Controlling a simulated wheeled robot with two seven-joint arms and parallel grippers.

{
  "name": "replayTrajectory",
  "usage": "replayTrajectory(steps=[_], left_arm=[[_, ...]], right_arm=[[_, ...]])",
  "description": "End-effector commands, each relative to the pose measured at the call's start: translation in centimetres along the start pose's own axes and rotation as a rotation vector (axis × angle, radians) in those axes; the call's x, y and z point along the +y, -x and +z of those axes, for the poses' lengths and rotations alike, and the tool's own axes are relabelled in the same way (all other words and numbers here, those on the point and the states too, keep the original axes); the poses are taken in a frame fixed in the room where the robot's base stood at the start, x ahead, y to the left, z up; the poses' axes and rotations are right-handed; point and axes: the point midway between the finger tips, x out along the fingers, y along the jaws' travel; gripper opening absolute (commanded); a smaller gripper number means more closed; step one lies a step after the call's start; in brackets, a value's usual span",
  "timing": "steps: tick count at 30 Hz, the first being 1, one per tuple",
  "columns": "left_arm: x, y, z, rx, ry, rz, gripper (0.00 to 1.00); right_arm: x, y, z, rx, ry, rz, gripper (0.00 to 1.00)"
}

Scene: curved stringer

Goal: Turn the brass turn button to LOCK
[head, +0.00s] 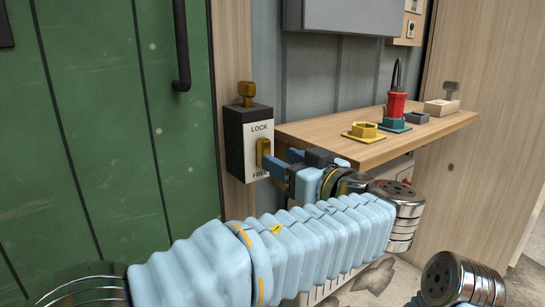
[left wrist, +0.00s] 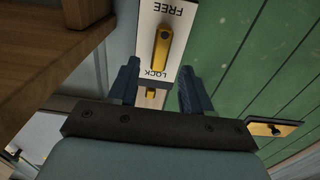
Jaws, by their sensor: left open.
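The brass turn button (head: 264,151) is on the white front plate of a dark lock box (head: 234,150) beside the green door. LOCK is printed above it and FREE below. The button stands roughly upright between the two words; I cannot tell which end is its pointer. In the left wrist view the button (left wrist: 162,47) appears upside down, with FREE at the top. My left gripper (head: 285,161) is open and empty, its fingers pointing at the plate, just right of and below the button. In the wrist view its fingertips (left wrist: 158,68) flank the plate's LOCK end, apart from the button.
A wooden shelf (head: 340,140) juts out right of the box, above my gripper. It holds a yellow fitting (head: 364,132), a red plug (head: 396,106) on a teal base and small blocks. A brass knob (head: 246,90) tops the box. The green door (head: 110,130) has a black handle.

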Motion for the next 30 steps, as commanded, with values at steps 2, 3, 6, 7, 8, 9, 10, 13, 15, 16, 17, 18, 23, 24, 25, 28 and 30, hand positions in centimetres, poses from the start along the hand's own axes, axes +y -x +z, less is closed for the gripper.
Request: replayTrajectory(steps=[2,3,6,7,8,9,10,13,15,16,17,18,23,24,25,28,30], left_arm=[[-0.1,-1.6,0.0,0.000,0.000,-0.003,0.49],[0.0,-2.2,0.0,0.000,0.000,-0.001,0.49],[0.0,-3.4,0.0,-0.001,0.000,0.000,0.49],[0.0,-3.6,0.0,-0.001,0.000,0.001,0.49],[0.0,-3.8,0.0,-0.001,0.000,0.001,0.49],[0.0,-4.0,0.0,-0.001,0.000,0.001,0.49],[0.0,-4.2,0.0,-0.001,-0.001,0.001,0.49],[0.0,-4.3,0.0,-0.001,-0.001,0.001,0.49],[0.0,-4.3,0.0,-0.001,-0.001,0.001,0.49],[0.0,-4.3,0.0,-0.001,-0.001,0.001,0.49],[0.0,-4.3,0.0,-0.001,-0.001,0.001,0.49],[0.0,-4.3,0.0,-0.001,-0.001,0.001,0.49],[0.0,-4.3,0.0,-0.001,-0.002,0.001,0.26],[0.0,-4.3,0.0,-0.001,-0.002,0.001,0.20],[0.0,-4.3,0.0,-0.001,-0.002,0.001,0.15],[0.0,-4.3,0.0,-0.001,-0.002,0.001,0.00],[0.0,-4.3,0.0,-0.001,-0.002,0.001,0.00]], right_arm=[[0.0,-0.1,0.0,0.000,0.000,0.000,0.00],[0.0,-0.1,0.0,0.000,0.000,0.000,0.00],[0.0,-0.1,0.0,0.001,0.000,0.000,0.00],[0.0,-0.1,0.0,0.001,0.000,0.000,0.00],[0.0,-0.1,0.0,0.001,0.000,0.000,0.00],[0.0,-0.1,0.0,0.001,0.000,0.000,0.00],[0.0,-0.1,0.0,0.001,0.000,0.000,0.00],[0.0,-0.1,0.0,0.001,0.000,0.000,0.00],[0.0,-0.1,0.0,0.001,0.000,0.000,0.00],[0.0,-0.1,0.0,0.001,0.000,0.000,0.00],[0.0,-0.1,0.0,0.001,0.000,0.000,0.00],[0.0,-0.1,0.0,0.001,0.000,0.000,0.00],[0.0,-0.1,0.0,0.001,0.000,0.000,0.00],[0.0,-0.1,0.0,0.001,0.000,0.000,0.00],[0.0,-0.1,0.0,0.001,0.000,0.000,0.00],[0.0,-0.1,0.0,0.001,0.000,0.000,0.00],[0.0,-0.1,0.0,0.001,0.000,0.000,0.00]])
